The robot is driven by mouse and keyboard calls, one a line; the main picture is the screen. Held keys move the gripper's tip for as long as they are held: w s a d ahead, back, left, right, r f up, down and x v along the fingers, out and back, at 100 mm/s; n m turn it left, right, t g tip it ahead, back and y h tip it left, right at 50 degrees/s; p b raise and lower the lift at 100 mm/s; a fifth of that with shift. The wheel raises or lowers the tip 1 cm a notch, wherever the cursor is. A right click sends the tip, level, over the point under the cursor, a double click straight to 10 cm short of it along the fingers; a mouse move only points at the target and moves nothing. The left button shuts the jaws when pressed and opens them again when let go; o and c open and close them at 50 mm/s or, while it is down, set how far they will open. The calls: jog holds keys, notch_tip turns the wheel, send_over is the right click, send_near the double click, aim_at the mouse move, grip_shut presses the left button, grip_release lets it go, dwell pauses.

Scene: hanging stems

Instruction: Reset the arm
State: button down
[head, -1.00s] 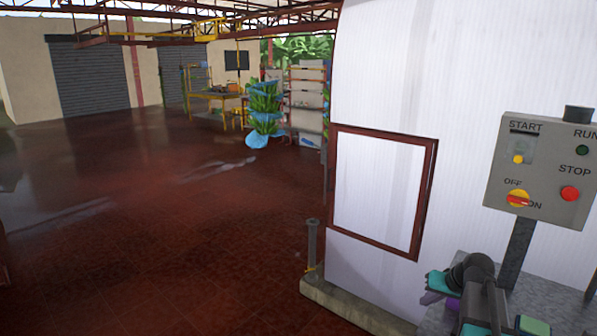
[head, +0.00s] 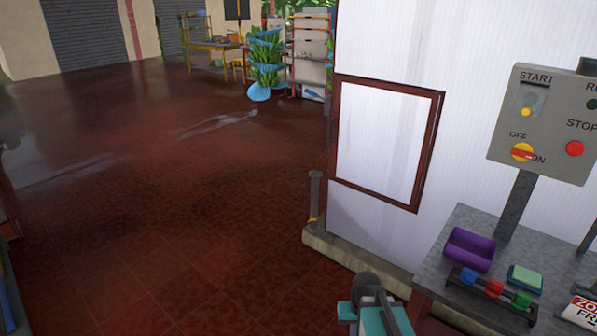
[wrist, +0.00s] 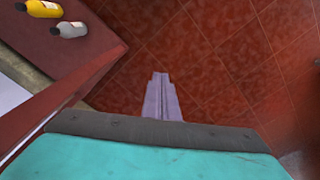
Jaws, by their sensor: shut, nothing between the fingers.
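My arm shows at the bottom of the head view, a teal and dark link beside the front left of the grey table. The fingers cannot be made out there. In the wrist view my gripper (wrist: 160,78) points out from the teal wrist housing. Its two pale purple fingers lie together with nothing between them. Behind them is the bare red tiled floor (wrist: 225,60).
The grey table (head: 455,222) holds a purple tray (head: 470,250), coloured knobs and a green pad (head: 525,278). A control box (head: 545,120) stands above it. A white wall and kerb (head: 345,252) flank the arm. Open floor lies left. Bottles (wrist: 43,8) show in the wrist view.

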jog(key=s+f+g, duration=0.3)
jog(key=s+f, duration=0.6)
jog(key=s, duration=0.4)
jog(key=s+f+g, duration=0.3)
jog(key=s+f, duration=0.7)
jog(key=s, duration=0.4)
jog(key=shift+a+f+b, duration=0.25)
jog(key=shift+a+b, duration=0.1)
